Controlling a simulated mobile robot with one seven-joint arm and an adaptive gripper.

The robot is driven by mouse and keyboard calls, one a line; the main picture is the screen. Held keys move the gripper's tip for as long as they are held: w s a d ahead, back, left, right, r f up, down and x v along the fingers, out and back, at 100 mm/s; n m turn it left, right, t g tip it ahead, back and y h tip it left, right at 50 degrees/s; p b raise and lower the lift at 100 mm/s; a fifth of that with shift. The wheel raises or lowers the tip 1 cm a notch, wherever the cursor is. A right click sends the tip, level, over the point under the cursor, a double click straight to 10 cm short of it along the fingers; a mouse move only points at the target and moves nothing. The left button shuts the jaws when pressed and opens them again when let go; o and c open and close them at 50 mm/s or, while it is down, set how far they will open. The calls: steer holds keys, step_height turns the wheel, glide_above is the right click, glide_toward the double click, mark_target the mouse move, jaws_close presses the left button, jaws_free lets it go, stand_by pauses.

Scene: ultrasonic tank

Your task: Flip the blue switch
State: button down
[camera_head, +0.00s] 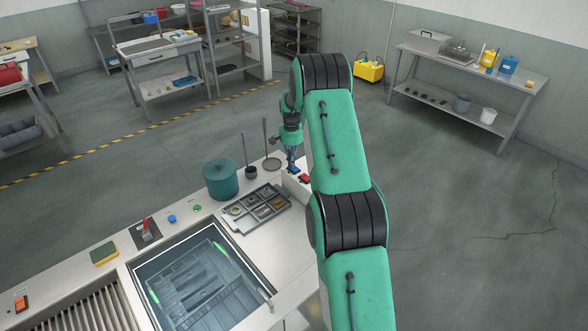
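The blue switch (293,170) sits on a light box at the right end of the steel counter, beside a red switch (304,177). My gripper (291,160) points down just above the blue switch. It is too small in view to tell whether the fingers touch the switch or how far apart they are. My green arm hides the right side of the switch box.
The counter holds a sectioned tray (233,219), a teal pot (220,180), a dark cup (251,172) and a round dish (271,164) with upright rods. A liquid-filled tank (262,269) lies in front. The floor to the right is open.

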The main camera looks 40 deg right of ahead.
steer(key=shift+r+p, duration=1.4)
steer(key=shift+r, duration=2.05)
